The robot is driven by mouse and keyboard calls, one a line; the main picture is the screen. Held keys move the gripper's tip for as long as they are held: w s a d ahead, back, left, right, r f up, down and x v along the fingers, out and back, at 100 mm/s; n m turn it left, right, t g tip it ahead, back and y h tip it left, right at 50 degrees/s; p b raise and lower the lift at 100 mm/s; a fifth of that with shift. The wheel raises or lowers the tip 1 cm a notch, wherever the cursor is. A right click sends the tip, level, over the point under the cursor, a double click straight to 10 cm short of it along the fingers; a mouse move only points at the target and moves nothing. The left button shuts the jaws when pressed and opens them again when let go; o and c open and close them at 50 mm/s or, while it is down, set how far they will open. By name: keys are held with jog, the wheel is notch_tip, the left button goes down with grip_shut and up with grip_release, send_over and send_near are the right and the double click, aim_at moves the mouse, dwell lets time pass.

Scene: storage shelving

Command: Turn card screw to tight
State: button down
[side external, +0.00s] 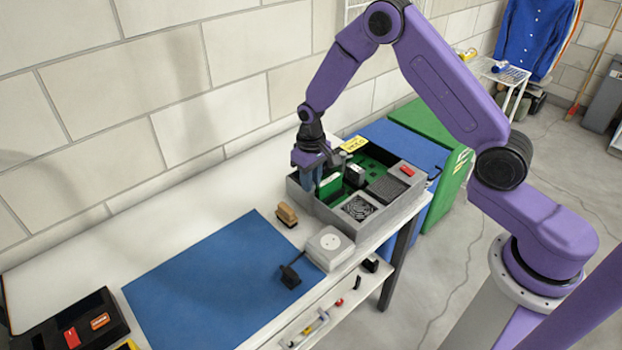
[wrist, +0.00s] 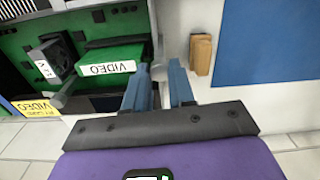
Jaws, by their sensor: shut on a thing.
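The open grey computer case (side external: 330,215) stands on the white bench with a green board inside. A green card (side external: 330,186) stands in it; in the wrist view the green card (wrist: 110,56) has a white label reading VIDEO. My gripper (side external: 312,190) points down at the case's left wall, beside the card's end. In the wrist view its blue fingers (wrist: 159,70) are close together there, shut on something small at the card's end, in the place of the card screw. The screw itself is too hidden between the fingertips to make out, so its turn cannot be told.
A brown brush-like block (side external: 287,215) stands beside the case, and a white box (side external: 328,247) with a black plug (side external: 290,276) in front. A black fan block (side external: 354,175) and a yellow label (side external: 354,144) are at the case.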

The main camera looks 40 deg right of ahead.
jog(key=m, duration=0.5)
jog(key=shift+m, duration=2.5)
jog(key=c, duration=0.9)
grip_release()
jog(key=shift+c, duration=0.2)
notch_tip(320, 180, up, 18)
jog(key=shift+f, duration=0.25)
